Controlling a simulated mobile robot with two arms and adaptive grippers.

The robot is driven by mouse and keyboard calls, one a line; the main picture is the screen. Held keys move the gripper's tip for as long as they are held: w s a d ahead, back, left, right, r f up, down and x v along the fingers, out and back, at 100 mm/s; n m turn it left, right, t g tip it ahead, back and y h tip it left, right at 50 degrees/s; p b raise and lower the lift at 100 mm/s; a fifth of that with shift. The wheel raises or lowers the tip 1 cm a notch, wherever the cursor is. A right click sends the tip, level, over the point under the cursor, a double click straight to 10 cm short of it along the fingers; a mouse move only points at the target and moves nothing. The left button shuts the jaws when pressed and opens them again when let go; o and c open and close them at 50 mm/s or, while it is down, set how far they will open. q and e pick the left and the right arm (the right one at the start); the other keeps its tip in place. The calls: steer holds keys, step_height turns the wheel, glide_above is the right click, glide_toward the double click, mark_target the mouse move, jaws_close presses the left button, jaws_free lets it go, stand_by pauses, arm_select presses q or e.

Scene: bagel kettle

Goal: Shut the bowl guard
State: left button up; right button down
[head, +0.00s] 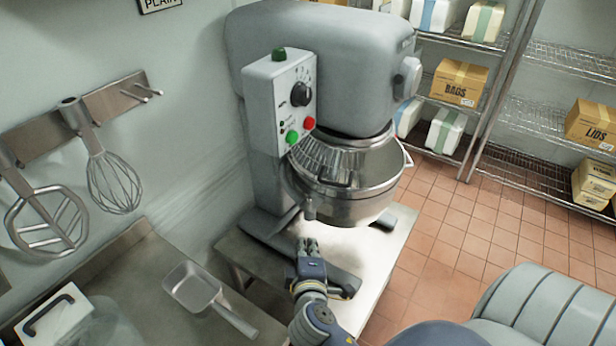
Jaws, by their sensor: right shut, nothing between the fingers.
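The large grey mixer (320,50) stands on a low metal table. Its wire bowl guard (325,158) shows on the left and front side above the steel bowl (355,205). A dark handle (333,183) is at the guard's lower edge. The right part of the bowl's rim shows without wires in front of it, and I cannot tell how far around the guard reaches. My right gripper (308,245) is shut and empty, below and left of the bowl, apart from the guard. My left gripper is not in view.
The control box (281,103) with buttons sits left of the mixer head. A whisk (112,180) and a flat beater (45,225) hang on the wall. A metal scoop (193,288) lies on the left counter. Wire shelves (530,165) with boxes stand behind; tiled floor right is clear.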

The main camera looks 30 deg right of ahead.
step_height(320, 180, up, 10)
steer(key=w+a+n+t+h, duration=0.1)
steer(key=w+n+t, duration=0.2)
steer(key=n, duration=0.1)
steer(key=w+d+p, duration=0.6)
steer(key=shift+w+d+p, duration=0.15)
steer(key=shift+d+p, duration=0.15)
steer(key=shift+s+d+r, duration=0.1)
steer(key=shift+s+d, duration=0.2)
steer(key=shift+s, duration=0.15)
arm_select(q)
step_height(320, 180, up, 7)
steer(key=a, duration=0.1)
arm_select(e)
steer(key=shift+w, duration=0.1)
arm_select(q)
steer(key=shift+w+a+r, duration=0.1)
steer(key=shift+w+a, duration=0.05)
